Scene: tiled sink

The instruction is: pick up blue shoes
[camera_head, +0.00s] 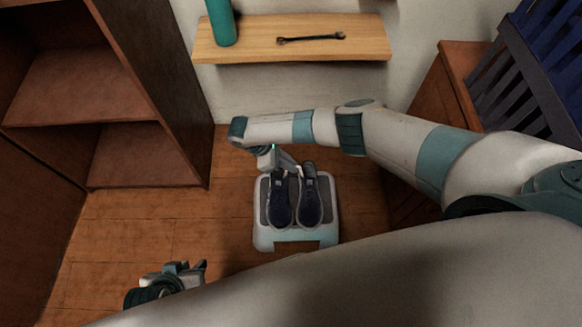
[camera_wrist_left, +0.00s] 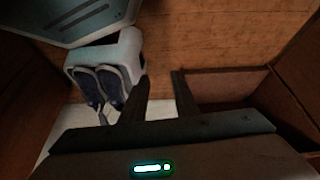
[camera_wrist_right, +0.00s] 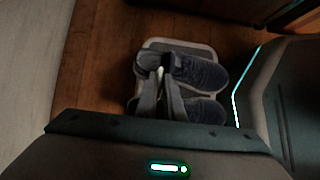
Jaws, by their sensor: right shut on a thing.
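A pair of dark blue shoes (camera_head: 295,198) sits side by side on a white and grey stand (camera_head: 264,238) on the floor. They also show in the left wrist view (camera_wrist_left: 101,86) and the right wrist view (camera_wrist_right: 197,73). My right gripper (camera_head: 287,163) is at the heel end of the shoes. In the right wrist view its fingers (camera_wrist_right: 162,88) are shut at the heels; I cannot tell whether they hold one shoe or both. My left gripper (camera_head: 195,268) is low at the lower left, apart from the shoes. In the left wrist view its fingers (camera_wrist_left: 161,88) are apart and empty.
A wooden shelf (camera_head: 280,40) on the back wall holds a teal bottle (camera_head: 221,22) and a dark wrench (camera_head: 311,38). A brown bookcase (camera_head: 150,90) stands at the left. A wooden cabinet (camera_head: 440,85) is at the right. The floor (camera_head: 190,220) left of the stand is clear.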

